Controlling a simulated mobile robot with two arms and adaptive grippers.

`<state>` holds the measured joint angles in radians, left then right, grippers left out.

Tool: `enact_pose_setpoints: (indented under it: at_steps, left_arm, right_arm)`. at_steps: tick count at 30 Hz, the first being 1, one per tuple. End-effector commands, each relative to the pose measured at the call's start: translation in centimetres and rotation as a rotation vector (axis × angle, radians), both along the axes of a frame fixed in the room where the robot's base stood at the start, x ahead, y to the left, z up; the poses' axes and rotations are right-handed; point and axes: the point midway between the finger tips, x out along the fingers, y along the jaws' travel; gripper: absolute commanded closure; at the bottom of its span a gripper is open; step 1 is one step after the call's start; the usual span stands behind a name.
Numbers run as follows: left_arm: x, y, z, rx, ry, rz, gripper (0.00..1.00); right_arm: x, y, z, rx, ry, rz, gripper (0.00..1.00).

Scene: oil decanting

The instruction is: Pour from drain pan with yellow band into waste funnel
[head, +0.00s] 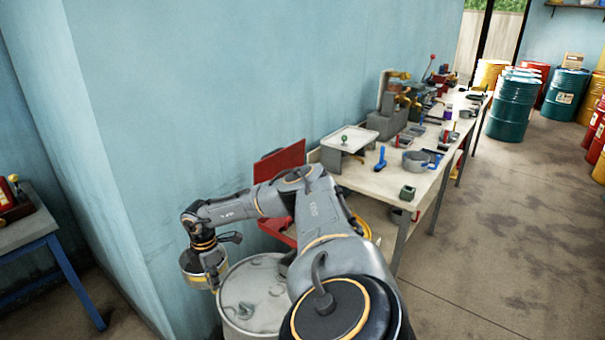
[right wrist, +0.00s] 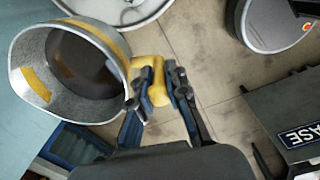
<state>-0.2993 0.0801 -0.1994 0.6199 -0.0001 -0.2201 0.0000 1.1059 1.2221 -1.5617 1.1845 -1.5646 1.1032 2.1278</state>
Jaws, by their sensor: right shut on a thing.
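The drain pan with a yellow band (head: 193,279) hangs at the left of the head view, just left of a pale drum. My right gripper (head: 213,264) is beside it. In the right wrist view the pan (right wrist: 30,82) is tilted toward the camera and shows a dark inside, perhaps oil. There my right gripper (right wrist: 163,82) is shut on the pan's yellow handle (right wrist: 151,68). I cannot make out the waste funnel. My left gripper is not in view.
The pale drum (head: 262,291) stands below my right arm. A workbench (head: 372,178) with tools runs along the wall. A red cart (head: 280,163) is behind my arm. A blue-legged table (head: 30,232) stands at the left. Several coloured drums (head: 512,108) stand far back; the floor at right is open.

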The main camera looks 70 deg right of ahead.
Motion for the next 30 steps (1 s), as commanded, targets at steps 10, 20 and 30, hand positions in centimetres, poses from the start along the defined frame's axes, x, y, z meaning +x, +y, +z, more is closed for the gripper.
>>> enact_pose_setpoints:
  at_steps: [10, 20, 30]
  left_arm:
    - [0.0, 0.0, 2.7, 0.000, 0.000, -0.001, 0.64]
    - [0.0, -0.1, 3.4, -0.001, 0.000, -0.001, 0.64]
    - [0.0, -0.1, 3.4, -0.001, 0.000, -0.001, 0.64]
  right_arm:
    - [-0.8, -9.1, 4.8, -0.003, -0.005, -0.840, 1.00]
    - [-1.6, -12.8, 6.6, -0.003, -0.002, -1.188, 1.00]
    - [-1.7, -13.2, 6.8, -0.002, -0.001, -1.222, 1.00]
